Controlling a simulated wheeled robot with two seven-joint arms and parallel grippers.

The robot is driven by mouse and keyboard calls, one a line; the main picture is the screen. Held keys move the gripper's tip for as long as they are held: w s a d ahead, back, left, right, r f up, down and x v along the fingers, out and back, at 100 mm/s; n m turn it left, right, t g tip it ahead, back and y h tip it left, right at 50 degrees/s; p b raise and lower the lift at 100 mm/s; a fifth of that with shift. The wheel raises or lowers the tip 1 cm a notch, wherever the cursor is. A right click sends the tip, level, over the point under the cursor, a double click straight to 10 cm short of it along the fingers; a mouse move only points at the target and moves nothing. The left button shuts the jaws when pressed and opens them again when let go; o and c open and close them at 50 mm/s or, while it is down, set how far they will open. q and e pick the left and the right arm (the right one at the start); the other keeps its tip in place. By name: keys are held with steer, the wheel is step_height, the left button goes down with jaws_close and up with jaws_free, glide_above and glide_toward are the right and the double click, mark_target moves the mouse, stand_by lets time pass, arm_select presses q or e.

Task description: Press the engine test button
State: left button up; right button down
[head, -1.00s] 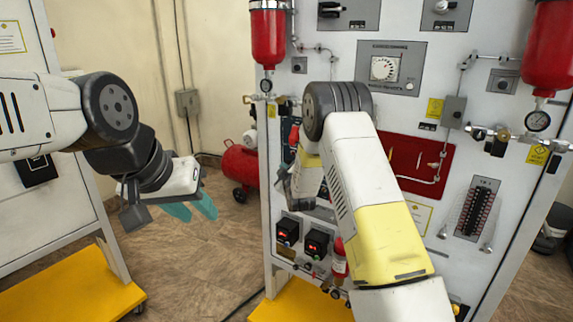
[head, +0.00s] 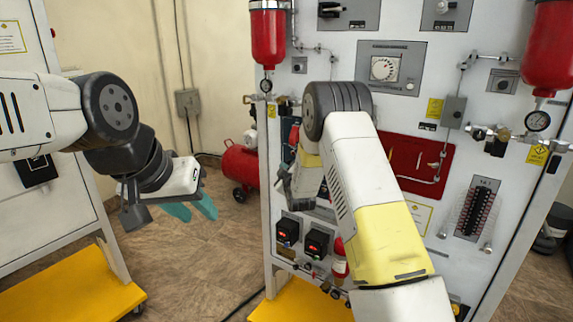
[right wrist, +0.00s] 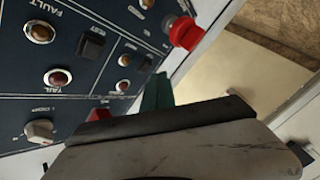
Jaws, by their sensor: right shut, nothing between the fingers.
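A dark blue control panel (right wrist: 70,85) fills the left of the right wrist view, with amber lamps (right wrist: 58,77), a black square button (right wrist: 92,43), a white knob (right wrist: 40,130) and labels such as FAULT and TAIL. I cannot read an engine test label. My right gripper (right wrist: 157,90) is shut and empty, its teal fingertips close over the panel's right part, beside a dark button (right wrist: 145,63); I cannot tell whether they touch. In the head view my right forearm hides most of that area. My left gripper (head: 191,211) hangs open and empty at the left, away from the trainer.
A red knob (right wrist: 186,32) sticks out near the panel's right edge, close to my right fingers. The grey trainer rack (head: 440,60) carries red bottles (head: 268,38), gauges and a red plate (head: 408,158). A red compressor (head: 240,163) stands behind.

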steer(key=shift+w+d, duration=0.1)
steer(key=shift+w, duration=0.05)
stand_by(0.6)
steer(key=shift+w+d, duration=0.2)
steer(key=shift+w+d, duration=0.2)
steer(key=shift+w, duration=0.1)
stand_by(0.8)
steer(key=shift+s+a, duration=0.45)
steer(key=shift+s, duration=0.2)
steer(key=shift+s+a, duration=0.75)
steer(key=shift+s, duration=0.3)
steer(key=shift+s+a, duration=0.75)
steer(key=shift+s, duration=0.25)
